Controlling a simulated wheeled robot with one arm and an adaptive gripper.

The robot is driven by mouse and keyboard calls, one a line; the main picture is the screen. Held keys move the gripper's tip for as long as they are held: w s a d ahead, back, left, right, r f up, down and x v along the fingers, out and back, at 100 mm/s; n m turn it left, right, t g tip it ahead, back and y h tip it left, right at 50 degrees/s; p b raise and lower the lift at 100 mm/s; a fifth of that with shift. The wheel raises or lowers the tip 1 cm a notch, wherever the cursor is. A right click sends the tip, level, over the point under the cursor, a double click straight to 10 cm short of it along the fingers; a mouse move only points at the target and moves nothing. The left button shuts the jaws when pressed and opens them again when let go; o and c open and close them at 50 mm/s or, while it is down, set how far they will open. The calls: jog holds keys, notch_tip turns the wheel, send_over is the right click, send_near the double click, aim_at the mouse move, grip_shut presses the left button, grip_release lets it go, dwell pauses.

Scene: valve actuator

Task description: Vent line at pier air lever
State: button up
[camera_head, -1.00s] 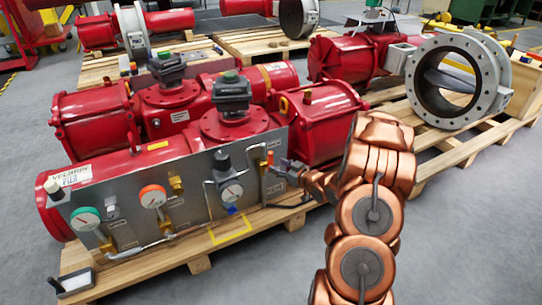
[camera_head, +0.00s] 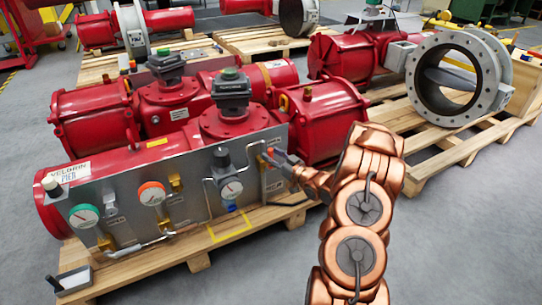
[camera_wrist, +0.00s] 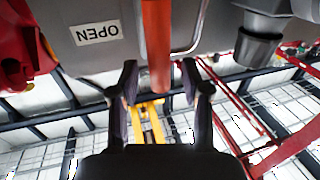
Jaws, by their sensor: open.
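The actuator labelled as pier carries a grey control panel (camera_head: 130,205) on its front. An orange-red lever (camera_wrist: 157,40) hangs down in the wrist view, next to an OPEN label (camera_wrist: 97,33) that appears upside down. In the head view a small red part of the lever (camera_head: 270,151) shows at the panel's upper right. My gripper (camera_wrist: 158,85) is open, with a dark finger on each side of the lever's lower end. There appear to be gaps between fingers and lever. In the head view my gripper (camera_head: 272,158) is at the panel's right end, partly hidden by my wrist.
Several gauges, including a green-rimmed one (camera_head: 84,216) and an orange-rimmed one (camera_head: 151,194), sit on the panel with pipes. The unit rests on a wooden pallet (camera_head: 160,259). A large flanged valve (camera_head: 495,105) stands on another pallet at right. Grey floor is open in front.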

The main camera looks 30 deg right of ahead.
jog(key=shift+w+a, duration=0.1)
jog(key=shift+w, duration=0.65)
grip_shut()
